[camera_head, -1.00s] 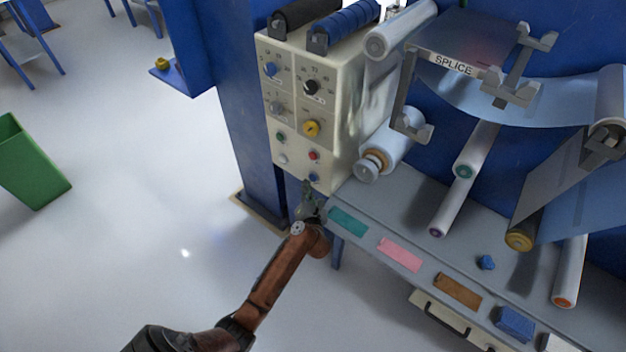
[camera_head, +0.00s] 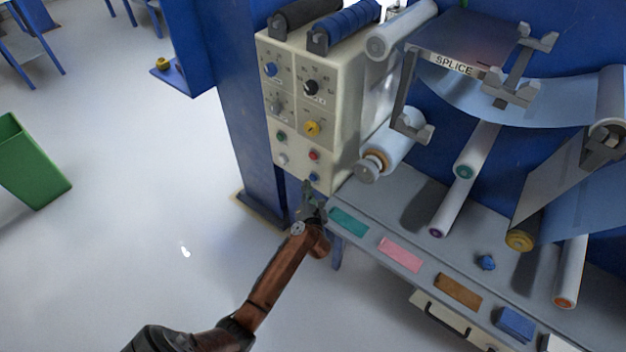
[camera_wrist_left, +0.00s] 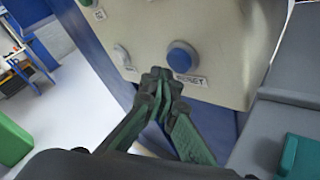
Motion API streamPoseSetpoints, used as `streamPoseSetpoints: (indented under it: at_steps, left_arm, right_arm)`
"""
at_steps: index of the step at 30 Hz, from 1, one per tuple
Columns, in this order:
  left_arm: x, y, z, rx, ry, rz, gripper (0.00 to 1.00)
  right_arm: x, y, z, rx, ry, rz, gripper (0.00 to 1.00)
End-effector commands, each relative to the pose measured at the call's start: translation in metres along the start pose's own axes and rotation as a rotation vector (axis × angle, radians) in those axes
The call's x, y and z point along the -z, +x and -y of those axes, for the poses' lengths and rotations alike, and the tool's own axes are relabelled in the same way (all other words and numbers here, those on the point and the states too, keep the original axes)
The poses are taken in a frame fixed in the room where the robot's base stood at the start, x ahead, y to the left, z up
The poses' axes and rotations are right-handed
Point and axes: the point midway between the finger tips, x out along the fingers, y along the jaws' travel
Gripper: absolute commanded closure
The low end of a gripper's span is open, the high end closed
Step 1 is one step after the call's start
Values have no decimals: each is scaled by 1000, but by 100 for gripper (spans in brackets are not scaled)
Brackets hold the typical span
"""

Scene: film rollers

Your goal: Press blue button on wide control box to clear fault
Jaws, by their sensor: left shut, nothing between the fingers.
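The wide cream control box (camera_head: 346,102) stands on the blue frame, with several knobs and small buttons on its front. The blue button (camera_head: 314,177) is at the lower right of that face, below a red button (camera_head: 314,155). In the left wrist view the blue button (camera_wrist_left: 181,57) is large, with a label partly reading "SET" beneath it. My left gripper (camera_head: 307,187) is shut and empty, just below the blue button. In the left wrist view its closed fingertips (camera_wrist_left: 160,75) are a little below and left of the button, and contact with the box cannot be told. My right gripper is out of view.
A grey bench (camera_head: 400,208) with teal, pink and brown patches is right of my left gripper. Rollers and a film web with a SPLICE plate (camera_head: 452,64) are above it. A green bin (camera_head: 30,165) stands far left on open floor.

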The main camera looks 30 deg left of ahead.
Motion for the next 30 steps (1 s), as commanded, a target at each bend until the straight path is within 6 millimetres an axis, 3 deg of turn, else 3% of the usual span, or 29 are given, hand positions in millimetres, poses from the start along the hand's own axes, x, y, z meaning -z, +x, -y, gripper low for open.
streamPoseSetpoints:
  at_steps: [30]
  left_arm:
    - [-5, 6, 4, 0, 0, 0, 100]
  right_arm:
    - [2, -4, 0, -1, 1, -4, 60]
